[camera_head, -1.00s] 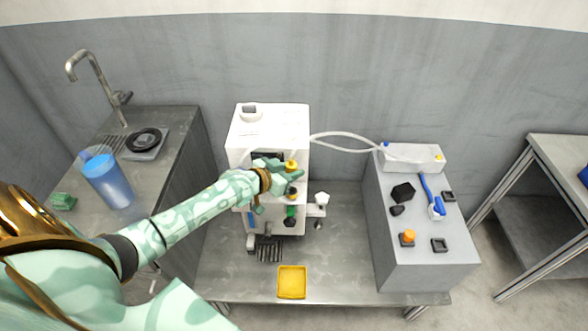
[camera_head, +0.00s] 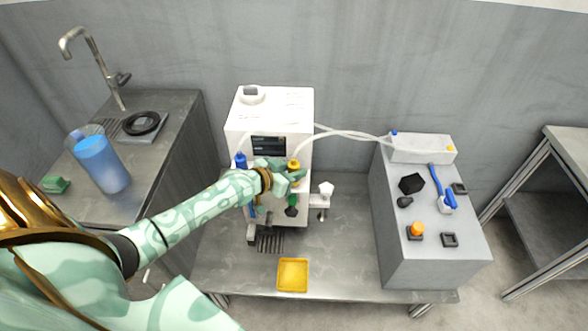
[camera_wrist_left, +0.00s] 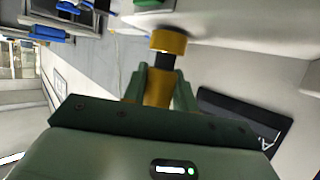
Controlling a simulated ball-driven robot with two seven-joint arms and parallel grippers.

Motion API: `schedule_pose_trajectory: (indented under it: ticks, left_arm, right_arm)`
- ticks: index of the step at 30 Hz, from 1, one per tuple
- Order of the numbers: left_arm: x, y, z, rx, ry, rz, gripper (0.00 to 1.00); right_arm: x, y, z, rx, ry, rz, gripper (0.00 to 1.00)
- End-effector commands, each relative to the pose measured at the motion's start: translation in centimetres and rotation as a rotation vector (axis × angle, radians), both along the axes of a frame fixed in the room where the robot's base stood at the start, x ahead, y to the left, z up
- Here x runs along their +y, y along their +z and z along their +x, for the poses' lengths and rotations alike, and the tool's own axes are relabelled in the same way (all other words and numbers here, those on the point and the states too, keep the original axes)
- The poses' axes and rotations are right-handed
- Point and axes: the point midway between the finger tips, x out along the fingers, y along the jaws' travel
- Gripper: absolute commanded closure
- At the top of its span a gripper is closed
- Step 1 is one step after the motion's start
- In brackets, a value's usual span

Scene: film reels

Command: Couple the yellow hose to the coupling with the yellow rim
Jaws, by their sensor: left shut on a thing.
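My left gripper (camera_head: 290,177) reaches in front of the white machine (camera_head: 268,108) and is shut on the yellow end of the yellow hose (camera_head: 294,165). The hose rises from this end and curves right. The left wrist view shows the yellow hose end (camera_wrist_left: 157,92) between my two green fingers, with a dark nose ahead of it. A wider yellow ring, apparently the coupling's yellow rim (camera_wrist_left: 168,40), lies in line with the nose. They look touching or very close; I cannot tell whether the nose is inside. My right gripper is not in view.
A blue hose end (camera_head: 240,160) stands on the machine's left. A green-topped part (camera_head: 291,211) is below my gripper. A yellow tray (camera_head: 292,275) lies in front. A grey block (camera_head: 432,265) at right carries small parts and a white box (camera_head: 422,149).

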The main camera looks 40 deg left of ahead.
Motion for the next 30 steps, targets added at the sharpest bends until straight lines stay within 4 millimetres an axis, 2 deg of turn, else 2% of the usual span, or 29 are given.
schedule_pose_trajectory:
  ticks: [11,30]
  left_arm:
    - [-0.07,0.04,-0.01,0.000,0.000,0.000,0.95]
    - [-0.03,0.02,0.01,-0.001,0.000,-0.001,0.95]
  right_arm:
    - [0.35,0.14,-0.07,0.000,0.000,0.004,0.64]
    - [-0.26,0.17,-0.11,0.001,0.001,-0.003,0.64]
